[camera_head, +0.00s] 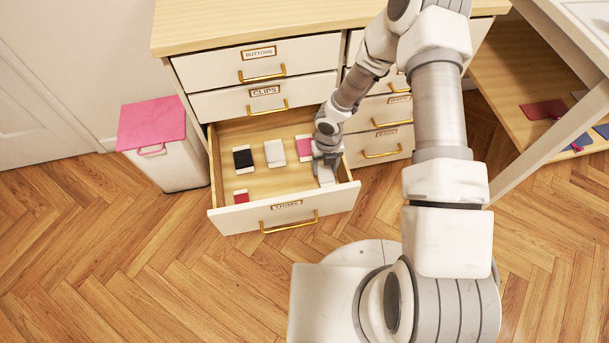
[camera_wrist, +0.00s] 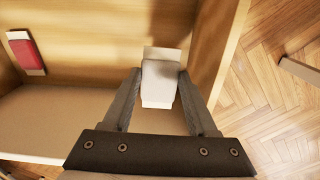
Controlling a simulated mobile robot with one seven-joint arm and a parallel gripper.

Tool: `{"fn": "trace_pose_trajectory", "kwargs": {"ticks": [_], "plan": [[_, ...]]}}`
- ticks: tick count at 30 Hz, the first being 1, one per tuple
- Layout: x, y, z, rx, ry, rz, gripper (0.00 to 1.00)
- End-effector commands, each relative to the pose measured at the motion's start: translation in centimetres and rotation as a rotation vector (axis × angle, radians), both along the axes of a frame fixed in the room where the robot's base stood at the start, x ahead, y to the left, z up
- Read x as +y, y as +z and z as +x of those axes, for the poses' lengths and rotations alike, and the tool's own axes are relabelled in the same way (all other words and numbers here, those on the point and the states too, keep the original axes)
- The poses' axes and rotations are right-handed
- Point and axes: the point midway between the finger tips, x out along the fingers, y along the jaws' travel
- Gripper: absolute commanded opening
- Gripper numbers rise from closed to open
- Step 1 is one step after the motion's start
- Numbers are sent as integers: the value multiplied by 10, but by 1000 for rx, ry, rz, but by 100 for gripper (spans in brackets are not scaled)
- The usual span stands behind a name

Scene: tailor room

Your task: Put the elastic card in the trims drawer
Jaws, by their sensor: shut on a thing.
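The trims drawer (camera_head: 235,216) is pulled open, with its label on the front. My gripper (camera_head: 323,168) reaches down into its right side. It is shut on a white card, the elastic card (camera_head: 326,177), which also shows between the fingers in the wrist view (camera_wrist: 160,82). The card is at or close to the drawer floor; I cannot tell whether it touches. Inside the drawer, a black card (camera_head: 243,158), a white card (camera_head: 275,153) and a pink card (camera_head: 304,147) lie along the back. A small red card (camera_head: 241,196) lies at the front left.
The drawer's right wall (camera_wrist: 218,45) is close beside my gripper. The closed clips drawer (camera_head: 228,103) is above. A bin with a pink lid (camera_head: 152,124) stands left of the cabinet. A shelf (camera_head: 510,90) with coloured pieces is at the right. The drawer's middle front is clear.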

Motion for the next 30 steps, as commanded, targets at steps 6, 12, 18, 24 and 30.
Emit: {"fn": "trace_pose_trajectory", "kwargs": {"ticks": [6,12,18,24,30], "plan": [[1,-43,0,0,0,1,6],[0,-63,-1,1,-1,-1,6],[0,-83,0,0,-2,0,6],[0,-81,0,0,-2,1,6],[0,-84,0,0,-2,1,71]]}}
